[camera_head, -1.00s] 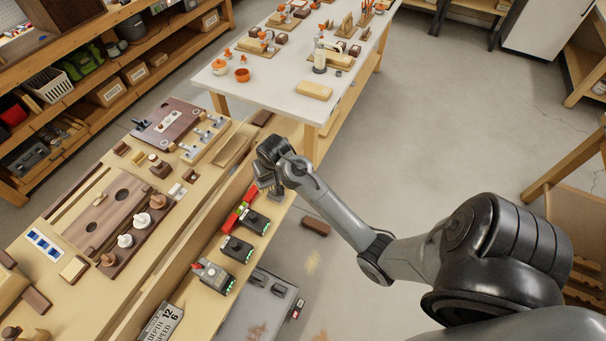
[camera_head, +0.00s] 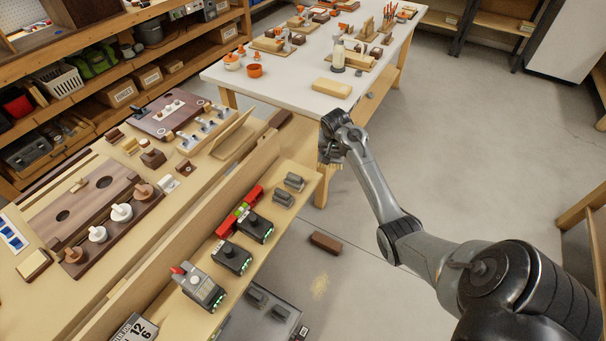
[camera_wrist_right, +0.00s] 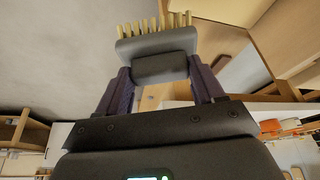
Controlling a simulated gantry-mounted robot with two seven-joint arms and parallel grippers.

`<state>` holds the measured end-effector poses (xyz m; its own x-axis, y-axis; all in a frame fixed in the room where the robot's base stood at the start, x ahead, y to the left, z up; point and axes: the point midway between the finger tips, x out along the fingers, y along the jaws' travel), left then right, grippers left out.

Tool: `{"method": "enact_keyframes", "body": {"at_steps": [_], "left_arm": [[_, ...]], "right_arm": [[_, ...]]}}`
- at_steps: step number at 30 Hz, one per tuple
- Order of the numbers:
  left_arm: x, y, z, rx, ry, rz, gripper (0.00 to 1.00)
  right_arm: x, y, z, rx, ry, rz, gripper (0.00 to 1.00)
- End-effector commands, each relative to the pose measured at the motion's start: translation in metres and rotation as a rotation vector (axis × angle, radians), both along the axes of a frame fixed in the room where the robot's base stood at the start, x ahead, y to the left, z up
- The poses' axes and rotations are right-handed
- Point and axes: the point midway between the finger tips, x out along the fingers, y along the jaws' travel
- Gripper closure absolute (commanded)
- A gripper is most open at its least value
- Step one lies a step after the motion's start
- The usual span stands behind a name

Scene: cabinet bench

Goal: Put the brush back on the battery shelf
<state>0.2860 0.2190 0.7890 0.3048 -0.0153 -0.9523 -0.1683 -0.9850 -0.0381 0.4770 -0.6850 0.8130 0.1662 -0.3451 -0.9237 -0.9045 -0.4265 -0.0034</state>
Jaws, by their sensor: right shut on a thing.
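My right gripper (camera_head: 328,158) is shut on the brush (camera_head: 330,166), just off the far right end of the battery shelf (camera_head: 262,268). In the right wrist view the brush (camera_wrist_right: 158,66) is a dark grey block with pale bristles along its outer edge, held between the two fingers of the gripper (camera_wrist_right: 160,85). The bristles point away from the gripper. On the shelf stand black battery packs (camera_head: 232,257) with green lights and, at the far end, two small grey blocks (camera_head: 294,182). My left gripper is not in view.
A red tool (camera_head: 238,212) lies beside the batteries, and a grey device with a red tip (camera_head: 199,287) stands nearer. A brown block (camera_head: 325,242) lies on the floor right of the shelf. A white table (camera_head: 300,80) stands beyond. Open floor lies to the right.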

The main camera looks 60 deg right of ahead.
Motion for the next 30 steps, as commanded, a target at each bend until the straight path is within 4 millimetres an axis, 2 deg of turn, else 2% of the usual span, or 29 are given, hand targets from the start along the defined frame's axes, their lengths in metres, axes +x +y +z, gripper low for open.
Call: {"method": "enact_keyframes", "body": {"at_steps": [16, 21, 26, 30], "left_arm": [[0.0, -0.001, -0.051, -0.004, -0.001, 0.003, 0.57], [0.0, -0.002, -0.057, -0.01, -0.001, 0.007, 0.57], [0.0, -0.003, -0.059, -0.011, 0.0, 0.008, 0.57], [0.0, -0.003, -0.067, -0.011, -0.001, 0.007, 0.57]], "right_arm": [[0.094, 0.016, -0.062, -0.001, -0.001, -0.002, 0.61], [0.107, 0.018, -0.067, -0.002, -0.001, -0.004, 0.61], [0.109, 0.019, -0.071, -0.002, -0.001, -0.004, 0.61], [0.109, 0.019, -0.086, -0.001, 0.002, -0.003, 0.61]]}}
